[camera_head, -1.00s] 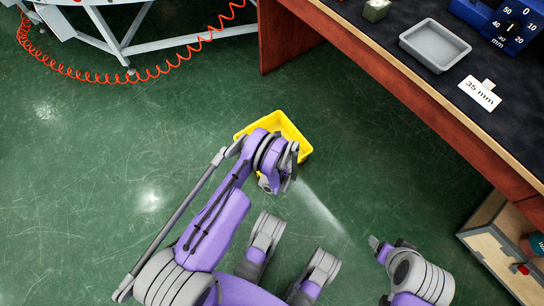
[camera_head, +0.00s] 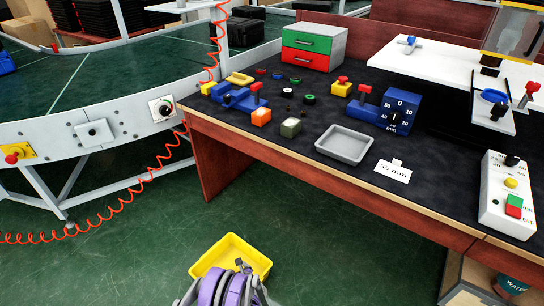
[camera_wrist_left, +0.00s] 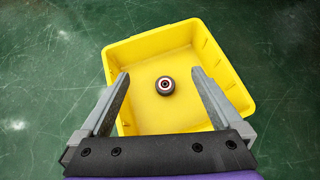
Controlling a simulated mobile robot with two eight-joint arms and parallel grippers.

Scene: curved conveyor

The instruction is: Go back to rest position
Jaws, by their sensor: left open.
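My left gripper (camera_head: 242,268) shows at the bottom centre of the head view, partly hidden by its own purple wrist, in front of a yellow bin (camera_head: 232,243). In the left wrist view its two grey fingers (camera_wrist_left: 160,74) are spread apart with nothing held between them. The yellow bin (camera_wrist_left: 128,52) lies below them on the floor. A small dark round part (camera_wrist_left: 165,86) with a red and white centre sits on the bin's bottom, apart from the fingers. My right gripper is out of view.
A dark-topped workbench (camera_head: 290,165) holds a grey tray (camera_head: 345,145), a blue gauge (camera_head: 397,110), a drawer box (camera_head: 313,47) and several small parts. A conveyor (camera_head: 95,133) with a red coiled hose (camera_head: 120,201) stands at left. Green floor is clear around the bin.

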